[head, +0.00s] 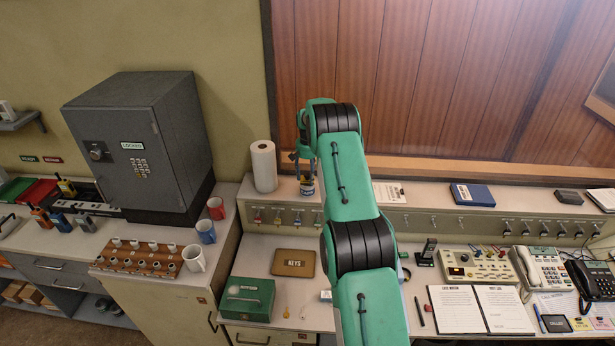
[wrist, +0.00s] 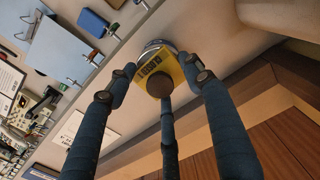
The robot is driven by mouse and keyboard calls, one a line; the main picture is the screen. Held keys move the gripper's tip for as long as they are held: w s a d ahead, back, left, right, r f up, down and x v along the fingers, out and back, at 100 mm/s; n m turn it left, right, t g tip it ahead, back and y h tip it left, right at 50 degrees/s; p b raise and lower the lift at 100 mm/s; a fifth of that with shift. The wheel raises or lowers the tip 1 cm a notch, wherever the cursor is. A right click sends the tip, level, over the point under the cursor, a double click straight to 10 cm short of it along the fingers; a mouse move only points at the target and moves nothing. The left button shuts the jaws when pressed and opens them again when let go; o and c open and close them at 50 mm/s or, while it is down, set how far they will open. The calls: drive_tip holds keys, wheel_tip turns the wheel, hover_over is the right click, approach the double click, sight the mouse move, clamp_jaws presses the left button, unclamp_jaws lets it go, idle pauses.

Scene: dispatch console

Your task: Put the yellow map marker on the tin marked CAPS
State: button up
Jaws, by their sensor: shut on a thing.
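The yellow map marker (wrist: 158,70) is a yellow piece with dark lettering and a dark round knob facing the wrist camera. My gripper (wrist: 161,78) is shut on it, with blue fingers on its sides. A round tin (wrist: 153,44) with a pale metal rim shows right behind the marker. In the head view, the tin (head: 307,189) stands on the raised ledge below my gripper (head: 304,168). Its CAPS marking is not readable, and I cannot tell whether the marker touches its top. The marker is hard to make out in the head view.
A paper towel roll (head: 263,166) stands close left of the tin. A white card (head: 389,193) and a blue book (head: 472,195) lie to its right on the ledge (head: 430,192). Hooks with keys line the ledge's front. A wood-panelled wall (head: 405,80) rises behind.

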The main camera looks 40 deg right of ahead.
sight(307, 174)
drive_tip(key=shift+f, duration=0.2)
drive_tip(key=o, duration=1.2)
drive_tip(key=shift+r, duration=0.1)
wheel_tip(307, 174, up, 12)
drive_tip(key=shift+r+b, duration=0.1)
drive_tip(key=shift+b, duration=0.8)
